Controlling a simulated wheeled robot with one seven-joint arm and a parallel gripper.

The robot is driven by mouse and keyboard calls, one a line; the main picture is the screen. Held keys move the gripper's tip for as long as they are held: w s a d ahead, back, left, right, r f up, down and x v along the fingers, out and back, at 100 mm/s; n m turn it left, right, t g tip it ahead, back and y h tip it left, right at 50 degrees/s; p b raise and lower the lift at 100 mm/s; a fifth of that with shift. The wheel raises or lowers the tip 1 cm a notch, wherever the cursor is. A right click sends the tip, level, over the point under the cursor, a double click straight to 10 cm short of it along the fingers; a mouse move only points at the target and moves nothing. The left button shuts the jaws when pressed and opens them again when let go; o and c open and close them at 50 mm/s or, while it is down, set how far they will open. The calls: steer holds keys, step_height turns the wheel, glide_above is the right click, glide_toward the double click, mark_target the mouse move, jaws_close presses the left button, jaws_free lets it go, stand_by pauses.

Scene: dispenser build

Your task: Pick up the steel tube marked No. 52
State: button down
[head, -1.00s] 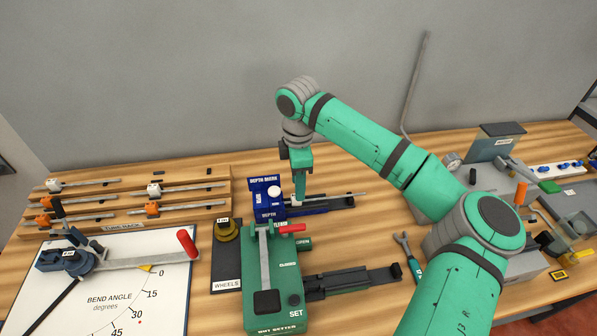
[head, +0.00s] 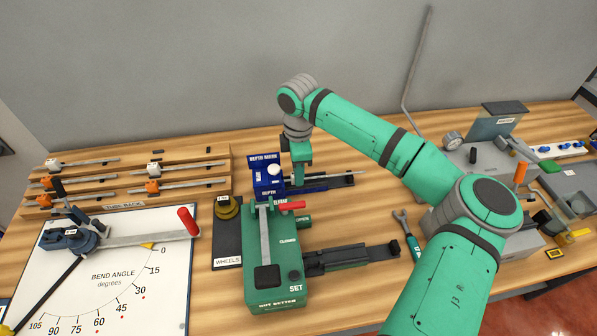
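A thin steel tube (head: 346,174) lies level at the blue depth mark fixture (head: 268,183), its right end reaching out over a dark rail. No number can be read on it. More steel tubes lie on the wooden tube rack (head: 125,204) at the left, with white or orange pieces on them; their markings are too small to read. My gripper (head: 299,183) points straight down just right of the blue fixture, with its fingertips at the tube's left part. The fingers show edge-on, so their gap and any grip on the tube are hidden.
A bend angle board (head: 120,280) lies front left. A wrench (head: 405,226) lies to the right, near my arm. A tall bent tube (head: 417,58) leans against the wall.

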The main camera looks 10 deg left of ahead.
mark_target(315, 177)
steer(key=shift+d, duration=0.1)
steer(key=shift+w+d, duration=0.3)
steer(key=shift+d, duration=0.4)
steer(key=shift+w+d, duration=0.3)
steer(key=shift+d, duration=0.35)
steer(key=shift+w+d, duration=0.3)
steer(key=shift+d, duration=0.4)
steer(key=c, duration=1.6)
jaws_free()
step_height(315, 177, up, 11)
steer(key=shift+f, duration=0.1)
